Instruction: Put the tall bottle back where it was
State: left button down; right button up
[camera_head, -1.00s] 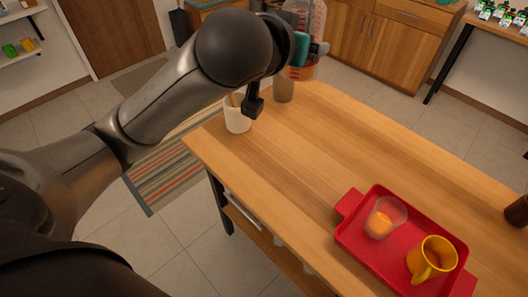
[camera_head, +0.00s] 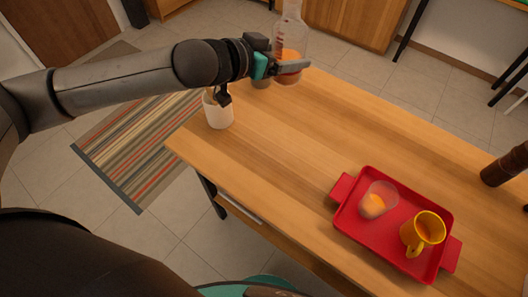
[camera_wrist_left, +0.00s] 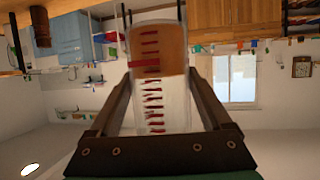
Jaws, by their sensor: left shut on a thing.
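The tall clear bottle (camera_head: 290,38) has red markings and orange liquid in its lower part. It is upright over the far left end of the wooden table (camera_head: 300,130). My left gripper (camera_head: 291,66) is shut around the bottle's lower body. In the left wrist view the bottle (camera_wrist_left: 158,60) stands between the two fingers, and the picture is upside down. I cannot tell whether its base touches the table. My right gripper is in neither view.
A white cup (camera_head: 218,114) stands near the table's left edge, below my left wrist. A dark brown object (camera_head: 505,165) lies right. The table's middle is clear.

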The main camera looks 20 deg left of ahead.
pick_arm(q)
jog(key=s+a+f+m+g+h+p, duration=0.2)
jog(key=s+a+f+m+h+p, duration=0.1)
jog(key=s+f, duration=0.25)
jog(key=shift+m+g, duration=0.3)
jog(key=shift+s+a+f+b, duration=0.1)
jog(key=shift+f+b, duration=1.85)
jog(key=shift+f, duration=3.35)
jog(key=shift+s+f+b, duration=0.1)
jog(key=shift+f+b, duration=1.8)
jog(key=shift+f, duration=3.4)
jog(key=shift+f, duration=0.1)
jog(key=shift+f, duration=0.15)
grip_release()
